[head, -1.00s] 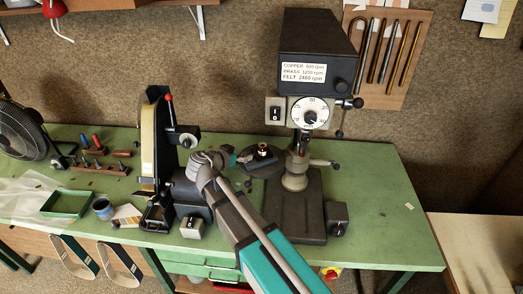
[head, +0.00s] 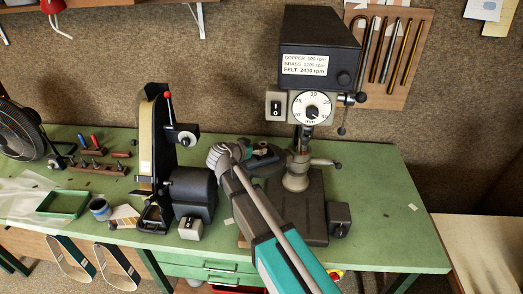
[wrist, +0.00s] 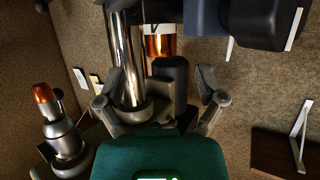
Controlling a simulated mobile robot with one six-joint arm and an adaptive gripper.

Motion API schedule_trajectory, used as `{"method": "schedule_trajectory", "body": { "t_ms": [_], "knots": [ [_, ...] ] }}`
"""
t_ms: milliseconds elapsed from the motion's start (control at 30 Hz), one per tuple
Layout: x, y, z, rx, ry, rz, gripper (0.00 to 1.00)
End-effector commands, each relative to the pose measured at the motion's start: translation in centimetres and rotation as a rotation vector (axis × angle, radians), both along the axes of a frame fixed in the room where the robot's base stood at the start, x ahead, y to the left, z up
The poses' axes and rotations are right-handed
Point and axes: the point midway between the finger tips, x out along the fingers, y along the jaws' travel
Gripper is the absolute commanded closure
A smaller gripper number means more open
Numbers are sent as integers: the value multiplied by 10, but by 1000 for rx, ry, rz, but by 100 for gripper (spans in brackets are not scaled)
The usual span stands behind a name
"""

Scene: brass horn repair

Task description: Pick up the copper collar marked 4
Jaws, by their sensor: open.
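In the wrist view a shiny copper collar (wrist: 159,44) shows beyond my fingers, near the top centre. A dark round post (wrist: 169,78) stands between it and my gripper. No number can be read on the collar. My gripper (wrist: 158,76) is open, one finger on each side of the post, with nothing held; whether the fingers touch anything cannot be told. In the head view my wrist is at the drill press's round table (head: 268,166), and a small copper-coloured spot (head: 263,147) shows just right of my gripper.
The drill press (head: 318,50) and its column stand close to my gripper. A bright metal column (wrist: 126,60) is close to the left finger. A belt sander (head: 150,150) stands left of my arm. The bench's right part (head: 385,200) is mostly clear.

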Motion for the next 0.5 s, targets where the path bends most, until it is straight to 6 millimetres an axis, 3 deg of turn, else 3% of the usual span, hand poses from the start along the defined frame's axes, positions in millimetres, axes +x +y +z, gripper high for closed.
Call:
{"method": "schedule_trajectory", "body": {
  "t_ms": [267,500],
  "knots": [
    [2,-1,-1,0,0,-1,12],
    [20,-11,-10,0,0,-2,12]
  ]
}}
